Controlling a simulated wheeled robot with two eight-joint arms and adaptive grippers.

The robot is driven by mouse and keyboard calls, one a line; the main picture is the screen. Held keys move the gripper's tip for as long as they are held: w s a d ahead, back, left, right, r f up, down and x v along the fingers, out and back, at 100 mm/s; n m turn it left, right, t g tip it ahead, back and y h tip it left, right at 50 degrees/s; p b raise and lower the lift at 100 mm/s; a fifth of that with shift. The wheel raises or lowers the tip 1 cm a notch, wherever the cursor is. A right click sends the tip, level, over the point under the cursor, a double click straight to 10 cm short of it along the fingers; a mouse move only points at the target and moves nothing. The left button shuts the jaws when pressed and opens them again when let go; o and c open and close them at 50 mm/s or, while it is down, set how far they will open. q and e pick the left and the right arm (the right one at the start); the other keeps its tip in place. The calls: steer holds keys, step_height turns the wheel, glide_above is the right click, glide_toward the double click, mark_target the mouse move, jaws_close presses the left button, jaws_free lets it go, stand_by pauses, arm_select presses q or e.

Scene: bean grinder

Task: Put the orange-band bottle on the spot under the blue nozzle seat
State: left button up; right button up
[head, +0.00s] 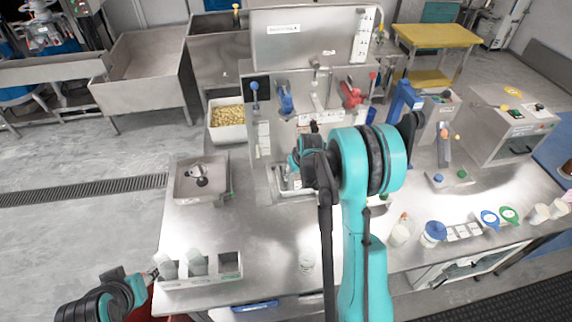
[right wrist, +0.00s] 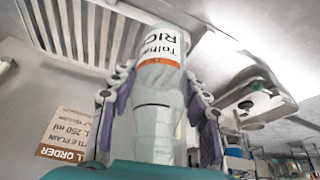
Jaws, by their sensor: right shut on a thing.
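The orange-band bottle (right wrist: 158,65) is whitish with a printed label, and it sits between the fingers of my right gripper (right wrist: 158,105), which is shut on it. In the head view the right gripper (head: 300,165) is at the front of the steel dispensing machine, low over its tray; the arm hides much of the bottle there. The blue nozzle seat (head: 285,99) is on the machine's left half, above the gripper. A slatted grate (right wrist: 85,30) lies close by the bottle's end; I cannot tell whether they touch. My left gripper (head: 150,276) is beside the bottle rack; its fingers are unclear.
A red nozzle seat (head: 350,94) is to the right of the blue one. A steel rack (head: 229,267) with whitish bottles stands at front left. A small scale-like box (head: 187,190) is left of the machine. Several cups and bottles line the right front edge.

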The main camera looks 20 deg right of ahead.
steer(key=shift+w+d+f+b, duration=0.1)
steer(key=shift+w+f, duration=0.5)
steer(key=shift+w, duration=0.85)
steer(key=shift+w+d+f+b, duration=0.1)
steer(key=shift+w+f, duration=0.5)
steer(key=shift+w, duration=0.9)
steer(key=shift+w+d+f+b, duration=0.1)
steer(key=shift+w+f, duration=0.5)
steer(key=shift+w, duration=0.85)
steer(key=shift+s, duration=0.1)
steer(key=o, duration=0.9)
steer(key=shift+f, duration=0.15)
